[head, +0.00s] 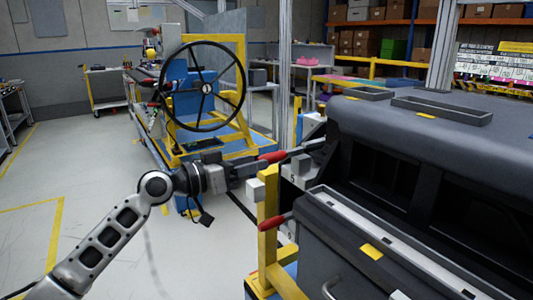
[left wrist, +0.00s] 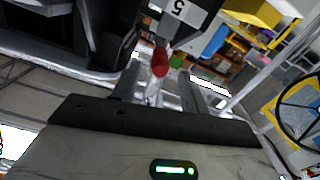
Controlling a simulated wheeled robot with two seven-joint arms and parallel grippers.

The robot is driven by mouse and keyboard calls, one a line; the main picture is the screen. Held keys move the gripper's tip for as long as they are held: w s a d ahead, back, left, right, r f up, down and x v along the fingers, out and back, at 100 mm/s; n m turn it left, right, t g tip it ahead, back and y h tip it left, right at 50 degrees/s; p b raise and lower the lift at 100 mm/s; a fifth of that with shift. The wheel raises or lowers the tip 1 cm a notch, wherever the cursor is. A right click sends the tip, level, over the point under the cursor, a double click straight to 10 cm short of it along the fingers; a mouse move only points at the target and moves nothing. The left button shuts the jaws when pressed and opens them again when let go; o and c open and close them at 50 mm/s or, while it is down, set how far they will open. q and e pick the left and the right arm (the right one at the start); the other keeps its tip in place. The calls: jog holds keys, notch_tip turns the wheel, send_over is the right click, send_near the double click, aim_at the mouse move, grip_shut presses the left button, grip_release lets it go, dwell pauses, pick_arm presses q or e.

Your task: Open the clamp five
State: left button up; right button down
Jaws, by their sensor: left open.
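The clamp with the number 5 on its white plate (head: 292,179) is mounted on the yellow post beside the dashboard module. Its red handle (head: 272,156) points left toward my left gripper (head: 250,169). The left wrist view shows the 5 label (left wrist: 179,9) upside down and the red handle tip (left wrist: 160,62) in the gap between my left gripper's two fingers (left wrist: 158,88). The fingers are apart, and neither visibly presses on the handle. How deep the handle reaches between them is hard to tell. My right gripper is out of view.
A second red clamp handle (head: 275,220) sits lower on the yellow post (head: 267,242). The dark dashboard module (head: 440,140) fills the right side. A black steering wheel (head: 205,88) on a blue and yellow stand is behind. The floor at left is clear.

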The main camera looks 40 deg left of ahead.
aim_at(276, 157)
pick_arm(q)
jog(key=x, duration=0.4)
jog(key=shift+r+p, duration=0.1)
jog(key=shift+p, duration=0.3)
jog(key=shift+w+d, duration=0.1)
jog(key=shift+w, duration=0.2)
jog(key=shift+c, duration=0.3)
